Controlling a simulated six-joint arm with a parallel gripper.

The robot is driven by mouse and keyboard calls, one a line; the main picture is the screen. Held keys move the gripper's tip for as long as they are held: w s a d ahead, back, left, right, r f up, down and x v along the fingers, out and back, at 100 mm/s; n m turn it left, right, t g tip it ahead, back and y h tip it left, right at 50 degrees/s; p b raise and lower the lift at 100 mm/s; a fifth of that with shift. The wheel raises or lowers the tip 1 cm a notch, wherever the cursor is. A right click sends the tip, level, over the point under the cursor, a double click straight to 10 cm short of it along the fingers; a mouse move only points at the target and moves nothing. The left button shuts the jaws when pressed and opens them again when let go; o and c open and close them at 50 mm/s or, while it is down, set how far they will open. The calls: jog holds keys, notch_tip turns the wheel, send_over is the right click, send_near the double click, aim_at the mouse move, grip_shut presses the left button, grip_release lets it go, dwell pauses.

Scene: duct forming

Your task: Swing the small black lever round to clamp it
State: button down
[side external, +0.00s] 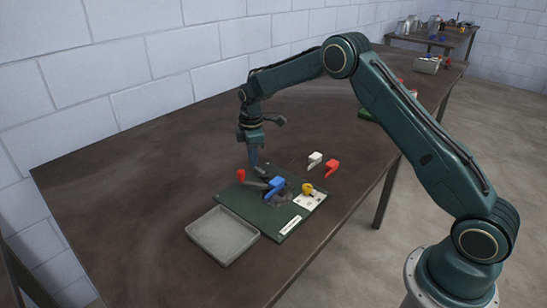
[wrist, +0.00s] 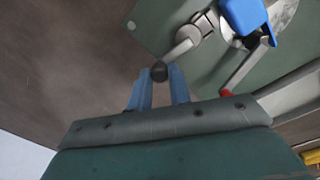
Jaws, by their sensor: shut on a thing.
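The small lever (wrist: 180,51) has a grey arm and a round black knob (wrist: 159,72). In the wrist view it runs from its pivot (wrist: 204,22) on the green board (wrist: 155,22) toward my gripper. My gripper (wrist: 157,82) has blue fingers, one on each side of the knob, and is shut on it. The knob sits past the board's edge, over the table. In the side view my gripper (side external: 254,162) points down at the far edge of the board (side external: 288,226). The fingers partly hide the black lever (side external: 262,171) there.
A blue part (wrist: 245,14) sits beside the pivot. A second grey lever with a red tip (wrist: 227,93) lies close to my gripper. A yellow piece (side external: 307,188) stands on a white plate. A grey tray (side external: 222,256) lies in front; white (side external: 315,158) and red (side external: 332,168) pieces lie behind.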

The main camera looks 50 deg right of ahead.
jog(key=m, duration=0.1)
jog(key=d+m, duration=0.1)
jog(key=m, duration=0.1)
jog(key=d+m, duration=0.1)
jog(key=shift+s+m, duration=0.3)
jog(key=shift+m, duration=0.1)
jog(key=m, duration=0.1)
jog(key=d+m, duration=0.1)
jog(key=m, duration=0.1)
jog(key=s+m, duration=0.1)
jog(key=shift+s+d+m+g, duration=0.1)
jog(key=shift+d+m+g, duration=0.15)
jog(key=shift+m+g, duration=0.05)
jog(key=m, duration=0.1)
jog(key=s+d+m, duration=0.1)
jog(key=m, duration=0.1)
jog(key=shift+s+m, duration=0.15)
jog(key=shift+m, duration=0.15)
jog(key=shift+s+d+m, duration=0.1)
jog(key=shift+s+m, duration=0.35)
jog(key=shift+m, duration=0.6)
jog(key=shift+s+m, duration=0.4)
jog(key=shift+m, duration=0.65)
jog(key=c, duration=1.3)
grip_release()
jog(key=shift+r, duration=0.1)
